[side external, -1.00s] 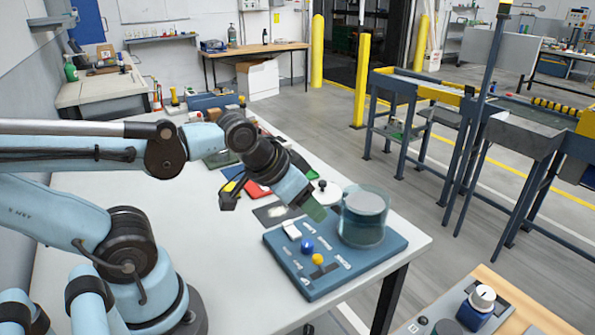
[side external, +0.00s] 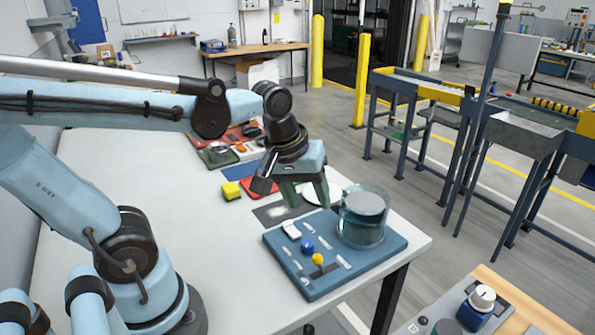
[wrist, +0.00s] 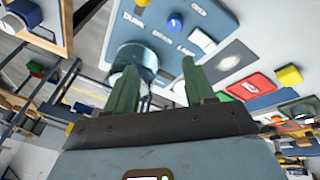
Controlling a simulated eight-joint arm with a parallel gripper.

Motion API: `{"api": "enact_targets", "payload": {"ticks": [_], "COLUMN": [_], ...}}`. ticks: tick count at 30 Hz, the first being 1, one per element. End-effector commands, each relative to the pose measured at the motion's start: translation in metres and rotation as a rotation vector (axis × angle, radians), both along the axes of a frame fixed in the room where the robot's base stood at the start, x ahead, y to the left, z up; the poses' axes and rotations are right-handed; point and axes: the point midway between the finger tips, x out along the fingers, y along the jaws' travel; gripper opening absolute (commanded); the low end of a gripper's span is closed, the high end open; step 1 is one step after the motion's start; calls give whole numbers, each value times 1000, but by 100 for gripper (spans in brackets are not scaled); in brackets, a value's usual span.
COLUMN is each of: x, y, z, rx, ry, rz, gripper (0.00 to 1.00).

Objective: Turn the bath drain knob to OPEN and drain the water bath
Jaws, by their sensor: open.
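A blue panel (side external: 345,277) lies on the table's right corner and carries a clear glass bath (side external: 364,222) with liquid in it. A blue knob (side external: 307,246), a yellow knob (side external: 317,259) and a white switch (side external: 291,230) sit on the panel left of the bath. The blue knob (wrist: 175,22) and bath (wrist: 136,58) show in the wrist view. My gripper (side external: 307,201) is open, with green fingers pointing down, above the table just behind the panel. Between its fingers (wrist: 159,88) I see nothing gripped.
A white round piece (side external: 337,191) lies behind the bath, partly hidden by my gripper. A grey mat (side external: 270,213), a yellow block (side external: 231,191) and coloured trays lie further back. The table's left part is clear. A wooden bench (side external: 540,310) with another knob stands at lower right.

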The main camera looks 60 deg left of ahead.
Motion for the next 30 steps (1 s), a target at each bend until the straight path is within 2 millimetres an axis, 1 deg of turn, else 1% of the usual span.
{"api": "enact_targets", "payload": {"ticks": [1,3,6,9,12,15,20,23,30], "x": [3,6,8,10,11,11,12,11,11], "y": [2,4,6,8,9,10,10,10,10], "z": [2,3,4,4,4,4,-4,-15,-47], "rx": [-34,-77,-117,-137,-145,-147,-148,-148,-148], "ry": [46,110,191,251,288,305,310,308,308], "rz": [108,271,485,654,767,825,841,839,837], "gripper": [54,54,54,54,54,54,54,54,54]}}
